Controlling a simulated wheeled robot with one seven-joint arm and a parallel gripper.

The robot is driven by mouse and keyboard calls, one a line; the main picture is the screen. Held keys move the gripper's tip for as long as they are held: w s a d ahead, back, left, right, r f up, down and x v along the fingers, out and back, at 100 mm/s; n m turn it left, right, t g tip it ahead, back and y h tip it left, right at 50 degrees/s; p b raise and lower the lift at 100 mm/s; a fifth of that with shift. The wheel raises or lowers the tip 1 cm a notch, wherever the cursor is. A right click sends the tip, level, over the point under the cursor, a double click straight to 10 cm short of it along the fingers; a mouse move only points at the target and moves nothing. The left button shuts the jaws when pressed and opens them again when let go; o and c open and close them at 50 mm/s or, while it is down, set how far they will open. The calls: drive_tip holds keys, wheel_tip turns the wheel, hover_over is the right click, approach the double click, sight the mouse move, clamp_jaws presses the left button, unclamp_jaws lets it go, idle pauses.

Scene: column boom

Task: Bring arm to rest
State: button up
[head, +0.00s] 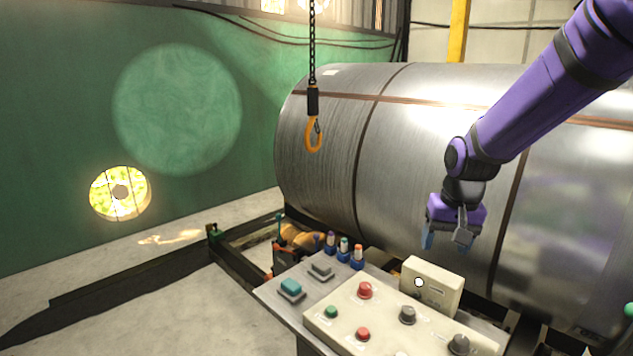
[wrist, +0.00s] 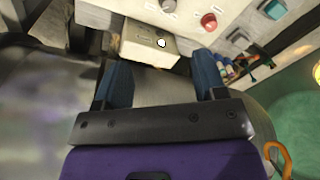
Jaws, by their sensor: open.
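My purple arm reaches in from the upper right in the head view. My gripper (head: 447,242) points down with its blue-tipped fingers apart and nothing between them. It hangs in front of the big metal cylinder and above the cream box at the back of the control panel. In the wrist view my gripper (wrist: 162,85) shows both blue fingers spread wide, with the cream box (wrist: 150,42) beyond them. I cannot tell the exact gap between the fingertips and the box.
The control panel (head: 345,310) with red, green and grey knobs stands at the front. An orange hook (head: 313,134) hangs on a chain left of my arm. The metal cylinder (head: 420,130) fills the back. Open floor (head: 130,300) lies at the left, beside a green wall (head: 60,120).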

drive_tip(key=s+d+r+t, duration=0.1)
drive_tip(key=s+r, duration=0.3)
drive_tip(key=s, duration=0.4)
drive_tip(key=s+d+r+n+t, duration=0.1)
drive_tip(key=s+d+r, duration=0.1)
drive_tip(key=s+r, duration=0.3)
drive_tip(key=s+d+r+t, duration=0.1)
drive_tip(key=s+r, duration=0.3)
drive_tip(key=s, duration=0.7)
drive_tip(key=shift+s+d+r+n+t+h, duration=0.2)
drive_tip(key=shift+d+n+t+h, duration=0.1)
drive_tip(key=shift+n+t, duration=0.1)
